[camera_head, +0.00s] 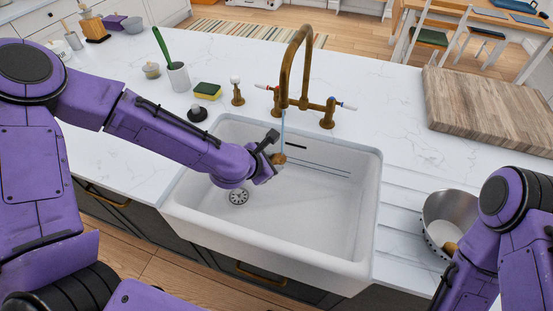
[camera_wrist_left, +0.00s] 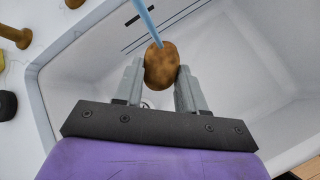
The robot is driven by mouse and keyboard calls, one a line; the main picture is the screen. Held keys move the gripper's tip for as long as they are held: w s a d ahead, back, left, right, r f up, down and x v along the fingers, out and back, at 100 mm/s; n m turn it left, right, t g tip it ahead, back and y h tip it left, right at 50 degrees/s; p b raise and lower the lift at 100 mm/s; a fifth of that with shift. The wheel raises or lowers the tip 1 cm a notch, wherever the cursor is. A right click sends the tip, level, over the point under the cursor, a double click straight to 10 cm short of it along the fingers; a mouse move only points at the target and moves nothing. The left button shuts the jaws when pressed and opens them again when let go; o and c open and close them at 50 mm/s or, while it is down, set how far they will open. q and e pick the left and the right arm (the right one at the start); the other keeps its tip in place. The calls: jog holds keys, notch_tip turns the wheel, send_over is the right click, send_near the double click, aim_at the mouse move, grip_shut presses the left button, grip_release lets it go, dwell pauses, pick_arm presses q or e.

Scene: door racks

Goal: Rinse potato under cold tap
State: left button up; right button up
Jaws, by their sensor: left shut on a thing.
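My left gripper (camera_head: 270,166) is over the white sink and shut on a brown potato (camera_head: 279,158). In the left wrist view the potato (camera_wrist_left: 161,66) sits between the two grey fingers of the gripper (camera_wrist_left: 160,80). A thin blue stream of water (camera_wrist_left: 147,22) comes down onto the potato. The brass tap (camera_head: 297,60) stands behind the sink (camera_head: 369,195), its spout above the potato. The blue-marked handle (camera_head: 333,103) is on the right and the red-marked one (camera_head: 262,87) on the left. My right arm is at the right edge; its gripper is out of sight.
A metal colander (camera_head: 435,212) with a brown item inside stands right of the sink, partly hidden by my right arm. A wooden board (camera_head: 490,105) lies behind it. A sponge (camera_head: 207,91), a black-based stopper (camera_head: 197,113) and a brush holder (camera_head: 178,78) stand behind the sink's left side.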

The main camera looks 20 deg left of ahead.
dwell(0.3)
pick_arm(q)
jog(key=shift+s+d, duration=0.15)
jog(key=shift+d, duration=0.4)
jog(key=shift+a, duration=0.1)
jog(key=shift+a, duration=0.55)
jog(key=s+a, duration=0.1)
jog(key=s, duration=0.6)
jog(key=shift+s+a+p, duration=0.3)
jog(key=shift+a+p, duration=0.05)
jog(key=shift+p, duration=0.05)
dwell(1.1)
